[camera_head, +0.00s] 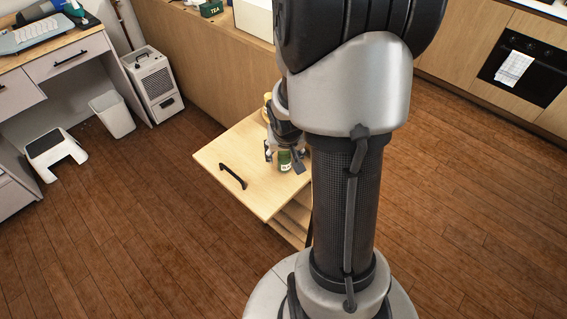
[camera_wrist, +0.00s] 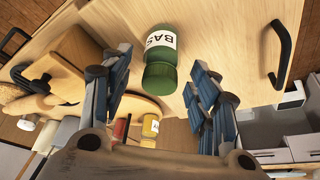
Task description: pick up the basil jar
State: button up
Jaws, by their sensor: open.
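The basil jar (camera_wrist: 161,48) is green with a white label reading "BAS", and it is on a light wooden panel (camera_wrist: 215,25). In the head view the jar (camera_head: 285,161) shows low between the fingers of my gripper (camera_head: 284,158). In the wrist view my gripper (camera_wrist: 160,65) is open, with one finger on either side of the jar and visible gaps to it. I cannot tell how far the fingertips reach down along the jar.
The panel has a black handle (camera_head: 233,176) near its outer edge. A yellow jar (camera_wrist: 150,127) and a red item (camera_wrist: 120,127) stand behind the basil jar. Wooden boards (camera_wrist: 75,50) lie to the left in the wrist view.

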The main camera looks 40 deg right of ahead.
jog(key=shift+w+d+f, duration=0.2)
jog(key=shift+f, duration=0.35)
jog(key=shift+r, duration=0.1)
jog(key=shift+c, duration=0.4)
jog(key=c, duration=1)
jog(key=shift+c, duration=0.2)
